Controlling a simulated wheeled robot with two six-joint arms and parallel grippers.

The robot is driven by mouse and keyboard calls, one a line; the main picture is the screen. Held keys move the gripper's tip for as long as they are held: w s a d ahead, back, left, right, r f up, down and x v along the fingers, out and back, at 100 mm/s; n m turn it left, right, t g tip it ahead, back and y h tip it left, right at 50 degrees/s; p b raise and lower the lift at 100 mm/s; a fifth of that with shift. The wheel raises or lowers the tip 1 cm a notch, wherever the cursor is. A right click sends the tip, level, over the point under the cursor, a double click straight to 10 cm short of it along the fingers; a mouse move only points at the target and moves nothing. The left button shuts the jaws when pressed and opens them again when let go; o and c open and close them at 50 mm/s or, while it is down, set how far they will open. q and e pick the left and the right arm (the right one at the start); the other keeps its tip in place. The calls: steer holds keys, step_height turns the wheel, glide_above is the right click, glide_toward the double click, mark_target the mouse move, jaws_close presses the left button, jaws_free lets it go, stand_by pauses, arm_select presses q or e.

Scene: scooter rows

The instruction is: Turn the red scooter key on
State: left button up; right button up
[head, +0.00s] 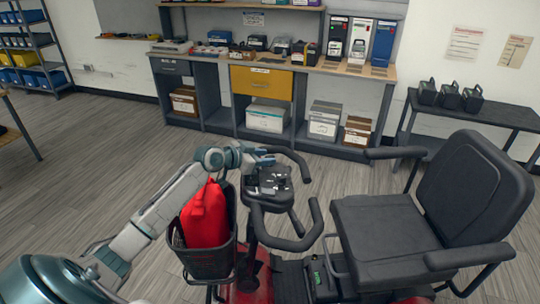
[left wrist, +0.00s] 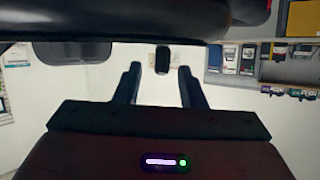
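The red scooter (head: 252,290) stands below me with its tiller console (head: 278,197) between black loop handlebars. My left arm reaches in from the left, and its gripper (head: 268,160) is at the far side of the console. In the left wrist view this gripper (left wrist: 160,70) is open, its two fingers well apart. A small dark upright piece (left wrist: 162,59), apparently the key's head, shows between the fingertips with space on both sides. I cannot tell whether the key is turned. In the head view I cannot make out the key. My right gripper is not in view.
The black seat (head: 385,228) is to the right. A workbench (head: 290,66) lines the back wall. A dark table (head: 500,115) holds several black items. The floor at left is clear.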

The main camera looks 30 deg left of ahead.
arm_select(q)
steer(key=shift+x, duration=1.05)
steer(key=shift+w+f, duration=0.15)
steer(key=shift+w, duration=0.2)
steer(key=shift+d, duration=0.1)
jaws_close()
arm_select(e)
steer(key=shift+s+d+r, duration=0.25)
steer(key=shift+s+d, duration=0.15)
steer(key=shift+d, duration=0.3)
arm_select(q)
steer(key=shift+f, duration=0.1)
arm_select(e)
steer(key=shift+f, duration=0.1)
